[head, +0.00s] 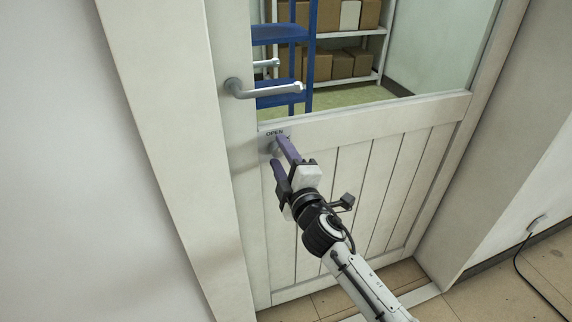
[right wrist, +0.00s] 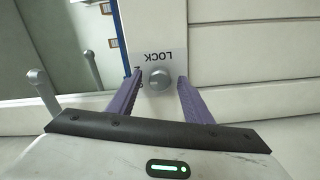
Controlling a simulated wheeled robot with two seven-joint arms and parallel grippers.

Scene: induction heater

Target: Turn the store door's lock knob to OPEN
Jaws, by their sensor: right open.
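The store door (head: 370,185) is pale and panelled, with a glass upper part, and looks closed. Its lock knob (right wrist: 160,79) is a small round grey knob, partly hidden by my gripper in the head view. An OPEN label (head: 274,133) shows above the knob in the head view. A LOCK label (right wrist: 165,56) shows upside down beside the knob in the right wrist view. My right gripper (head: 278,151) is open, its purple fingers on either side of the knob with gaps. I cannot tell which way the knob points. My left gripper is out of view.
A grey lever handle (head: 264,89) sticks out above the knob. Behind the glass are a blue ladder-like stand (head: 283,33) and shelves of cardboard boxes (head: 342,64). A black cable (head: 530,278) runs from the right wall onto the floor.

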